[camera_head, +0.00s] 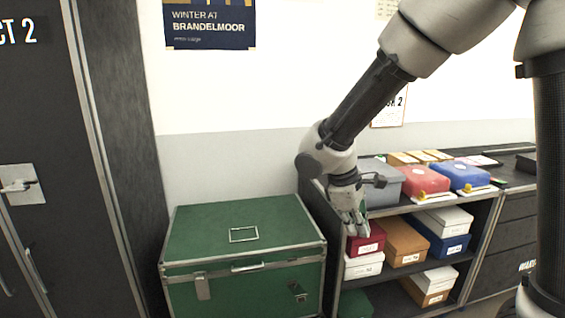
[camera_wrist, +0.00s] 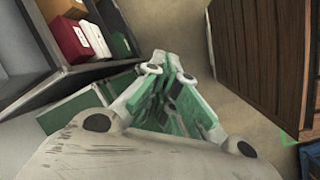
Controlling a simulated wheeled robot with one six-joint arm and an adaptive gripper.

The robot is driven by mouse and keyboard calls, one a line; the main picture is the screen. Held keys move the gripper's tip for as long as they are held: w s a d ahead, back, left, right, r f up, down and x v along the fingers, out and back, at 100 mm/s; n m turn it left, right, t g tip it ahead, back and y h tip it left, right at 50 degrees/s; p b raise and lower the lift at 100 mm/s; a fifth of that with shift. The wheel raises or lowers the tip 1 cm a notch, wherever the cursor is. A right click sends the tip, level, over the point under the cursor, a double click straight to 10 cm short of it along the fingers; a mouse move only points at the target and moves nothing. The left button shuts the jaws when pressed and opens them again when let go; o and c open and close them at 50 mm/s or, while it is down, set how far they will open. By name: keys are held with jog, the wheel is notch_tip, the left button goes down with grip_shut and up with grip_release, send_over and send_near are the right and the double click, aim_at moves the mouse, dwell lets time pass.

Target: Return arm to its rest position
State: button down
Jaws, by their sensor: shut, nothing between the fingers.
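My arm reaches down from the upper right in the head view, and my gripper (camera_head: 355,225) hangs at its end, fingers pointing down. It is in front of the left end of the dark shelf unit (camera_head: 478,235), near a dark red box (camera_head: 366,240). In the wrist view my gripper (camera_wrist: 178,72) is shut and empty, its fingers together above the floor. I cannot tell the exact gap between the gripper and the shelf.
A green trunk (camera_head: 245,222) stands left of the gripper, and a dark locker (camera_head: 40,160) is at the far left. Boxes fill the shelves, with a red box (camera_head: 425,180) and a blue box (camera_head: 462,176) on top. Bare floor (camera_wrist: 195,30) shows in the wrist view beside a brown wooden piece (camera_wrist: 260,60).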

jog(key=s+d+r+m+t+y, duration=0.1)
jog(key=s+d+r+m+y, duration=0.1)
jog(key=s+d+r+m, duration=0.4)
jog(key=s+d+r+m+t+y, duration=0.1)
jog(key=s+d+r+m, duration=0.4)
jog(key=s+d, duration=0.6)
jog(key=shift+d+r+m+t+y, duration=0.4)
jog(key=shift+d+r+t, duration=0.3)
jog(key=shift+d+r, duration=0.15)
jog(key=shift+w, duration=0.1)
